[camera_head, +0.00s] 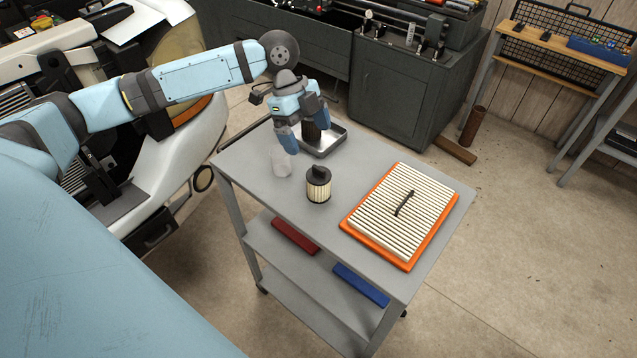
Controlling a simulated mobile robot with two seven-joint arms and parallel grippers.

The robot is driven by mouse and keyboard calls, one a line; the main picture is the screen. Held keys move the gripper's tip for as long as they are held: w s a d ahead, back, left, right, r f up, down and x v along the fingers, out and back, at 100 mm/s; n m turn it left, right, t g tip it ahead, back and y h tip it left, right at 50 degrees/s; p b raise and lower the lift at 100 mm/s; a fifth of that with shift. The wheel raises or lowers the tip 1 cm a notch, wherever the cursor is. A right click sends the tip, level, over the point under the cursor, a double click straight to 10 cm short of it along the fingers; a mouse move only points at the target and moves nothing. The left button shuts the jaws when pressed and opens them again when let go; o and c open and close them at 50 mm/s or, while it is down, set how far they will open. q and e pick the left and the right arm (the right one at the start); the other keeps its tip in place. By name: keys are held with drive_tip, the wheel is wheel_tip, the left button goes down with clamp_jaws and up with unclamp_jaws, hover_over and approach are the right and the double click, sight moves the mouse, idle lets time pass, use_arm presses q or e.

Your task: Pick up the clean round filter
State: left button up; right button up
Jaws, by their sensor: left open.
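A round filter (318,190) with clean cream pleats and a black top stands upright on the grey cart top (245,170). A dark brown cylinder, perhaps a used round filter (311,133), stands in a shallow metal tray (333,143) at the cart's far end. My left gripper (305,131) is open, pointing down at the tray, with its fingers in front of and beside the dark cylinder. It is beyond the cream filter and apart from it. I cannot tell whether the fingers touch the dark cylinder. My right gripper is not in view.
A translucent whitish object (281,163) stands left of the cream filter. A rectangular pleated filter with an orange frame (400,216) lies on the right, a small black rod (404,203) on it. Red (295,236) and blue (361,285) items lie on the lower shelf. The vehicle (170,165) is left.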

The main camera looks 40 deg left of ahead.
sight(317, 167)
use_arm(q)
drive_tip(key=x, duration=0.6)
drive_tip(key=shift+d+f, duration=0.1)
drive_tip(key=shift+f, duration=0.15)
drive_tip(key=shift+a+p+x, duration=0.15)
drive_tip(key=shift+p+x, duration=0.1)
drive_tip(key=shift+x, duration=1.1)
drive_tip(key=shift+a+p+x, duration=0.15)
drive_tip(key=shift+p+x, duration=0.05)
drive_tip(key=shift+x, duration=1.1)
drive_tip(key=shift+f, duration=0.1)
drive_tip(key=c, duration=1)
drive_tip(key=shift+c, duration=0.2)
